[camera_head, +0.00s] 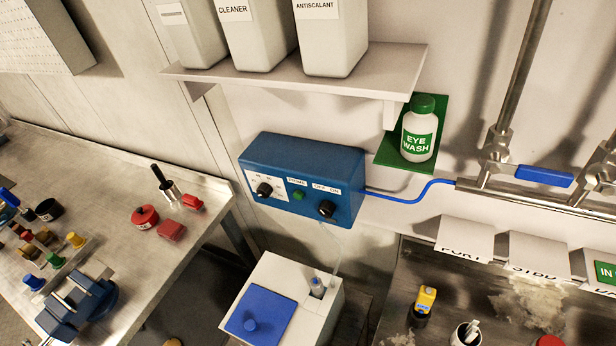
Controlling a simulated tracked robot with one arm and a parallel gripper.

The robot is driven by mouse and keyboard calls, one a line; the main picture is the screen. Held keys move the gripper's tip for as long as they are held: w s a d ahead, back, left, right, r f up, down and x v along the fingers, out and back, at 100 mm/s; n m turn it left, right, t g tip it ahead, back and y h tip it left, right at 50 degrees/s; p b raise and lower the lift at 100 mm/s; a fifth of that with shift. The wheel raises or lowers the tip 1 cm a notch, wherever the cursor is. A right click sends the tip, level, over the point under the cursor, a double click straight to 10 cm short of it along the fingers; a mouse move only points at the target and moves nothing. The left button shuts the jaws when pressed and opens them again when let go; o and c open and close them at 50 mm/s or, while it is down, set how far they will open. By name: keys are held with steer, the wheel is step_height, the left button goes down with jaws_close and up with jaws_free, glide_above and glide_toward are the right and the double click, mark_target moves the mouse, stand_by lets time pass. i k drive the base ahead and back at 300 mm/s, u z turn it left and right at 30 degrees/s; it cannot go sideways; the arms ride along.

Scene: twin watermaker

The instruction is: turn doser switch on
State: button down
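The blue doser box (302,180) is mounted on the wall in the middle of the head camera view. Its front face carries a black dial (265,190) at the left, a green button (299,195) in the middle, and a black rotary switch (327,208) at the right under an "OFF ON" label (326,188). The switch is too small to tell for certain which way it points. A blue tube leaves the box at the right. My gripper does not show in this view.
A shelf (391,82) with white containers overhangs the box. An eye wash bottle (419,130) stands to its right. Below is a white tank with a blue lid (262,316). A metal bench (117,167) with small parts is at left; pipes with a blue valve handle (544,176) are at right.

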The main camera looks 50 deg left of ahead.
mark_target(326, 209)
steer(key=u, duration=1.95)
steer(key=k, duration=1)
steer(key=z, duration=0.35)
steer(key=i, duration=0.5)
